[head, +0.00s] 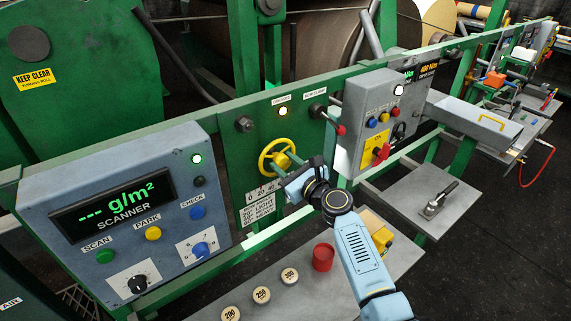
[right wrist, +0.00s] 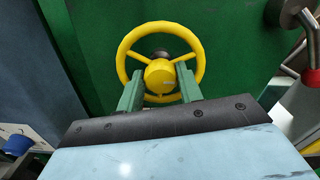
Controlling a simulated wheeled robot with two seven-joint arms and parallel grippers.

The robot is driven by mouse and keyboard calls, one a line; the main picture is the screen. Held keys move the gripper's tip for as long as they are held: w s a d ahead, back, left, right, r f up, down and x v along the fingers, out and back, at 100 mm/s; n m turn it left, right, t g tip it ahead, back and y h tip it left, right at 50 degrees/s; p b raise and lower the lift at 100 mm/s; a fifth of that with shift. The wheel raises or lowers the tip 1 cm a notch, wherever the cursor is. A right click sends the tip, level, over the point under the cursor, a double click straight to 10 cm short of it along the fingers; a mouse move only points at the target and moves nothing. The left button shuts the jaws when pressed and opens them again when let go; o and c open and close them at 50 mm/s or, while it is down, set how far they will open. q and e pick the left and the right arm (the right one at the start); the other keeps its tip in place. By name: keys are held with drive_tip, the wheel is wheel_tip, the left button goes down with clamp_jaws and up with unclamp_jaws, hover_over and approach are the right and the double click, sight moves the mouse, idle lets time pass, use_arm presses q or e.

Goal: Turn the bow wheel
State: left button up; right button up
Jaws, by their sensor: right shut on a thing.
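The bow wheel (head: 263,157) is a yellow handwheel with spokes and a thick hub, mounted on the green panel under a small lit lamp. It also shows in the right wrist view (right wrist: 122,58). My right gripper (head: 293,166) reaches it from the front right. In the right wrist view, the two green fingers of my right gripper (right wrist: 160,82) stand on either side of the wheel's hub, shut on it. The lower part of the rim shows between the fingers. A white scale plate (head: 264,190) sits below the wheel, partly hidden by the gripper. My left gripper is out of view.
The blue scanner box (head: 120,215) stands left of the wheel. A grey control box (head: 381,120) with a red switch juts out on the right, close to my right arm. Below, a grey shelf (head: 320,295) carries several round weights (head: 262,295) and a red cup (head: 323,257).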

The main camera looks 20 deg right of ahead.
drive_tip(key=o, duration=1)
drive_tip(key=v, duration=1.3)
drive_tip(key=shift+s+b, duration=0.2)
drive_tip(key=shift+b, duration=0.15)
